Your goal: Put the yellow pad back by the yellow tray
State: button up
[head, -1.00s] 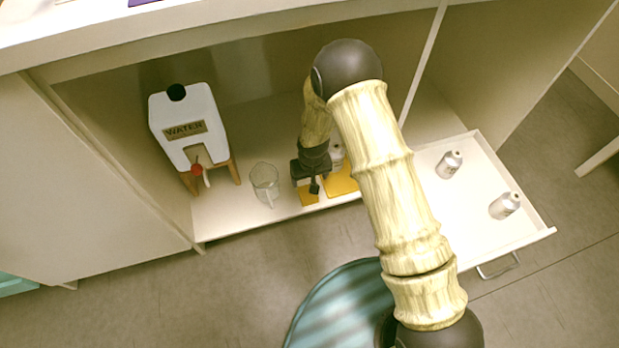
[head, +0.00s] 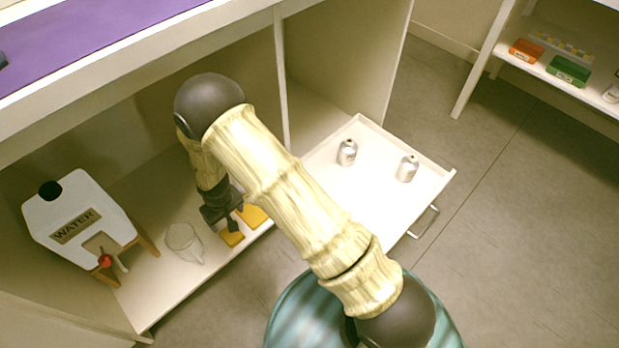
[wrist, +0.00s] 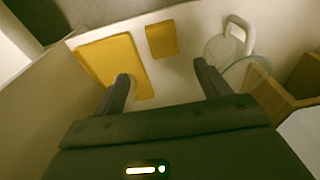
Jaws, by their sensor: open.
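The small yellow pad (wrist: 162,39) lies flat on the cabinet shelf. It lies beside the larger yellow tray (wrist: 108,58), with a narrow gap between them. In the head view the pad (head: 231,238) is near the shelf's front edge, and the tray (head: 254,215) is to its right, partly behind my arm. My gripper (wrist: 165,82) is open, with nothing between its fingers. Its fingers point toward the shelf, and one finger overlaps the tray in the wrist view. I cannot tell its exact height above the shelf. My gripper (head: 231,218) also shows in the head view.
A glass jug (head: 184,243) stands left of the pad, close to my gripper. A water dispenser (head: 80,222) on wooden legs is further left. An open white drawer (head: 375,195) at right holds two silver bottles (head: 347,152). A far shelf (head: 545,62) holds small boxes.

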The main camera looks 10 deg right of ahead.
jog(key=d+r+m, duration=0.3)
jog(key=d+r, duration=1.2)
jog(key=r, duration=0.2)
jog(key=s+d+r+m+t, duration=0.1)
jog(key=s+d+r+m, duration=0.2)
jog(key=s+d+r, duration=0.7)
jog(key=s+d, duration=0.1)
jog(key=d, duration=0.1)
jog(key=shift+s+d+r+h, duration=0.15)
jog(key=shift+s+d+h, duration=0.1)
jog(key=shift+d+h, duration=0.15)
notch_tip(320, 180, up, 12)
jog(key=p, duration=1.1)
jog(key=shift+p, duration=0.4)
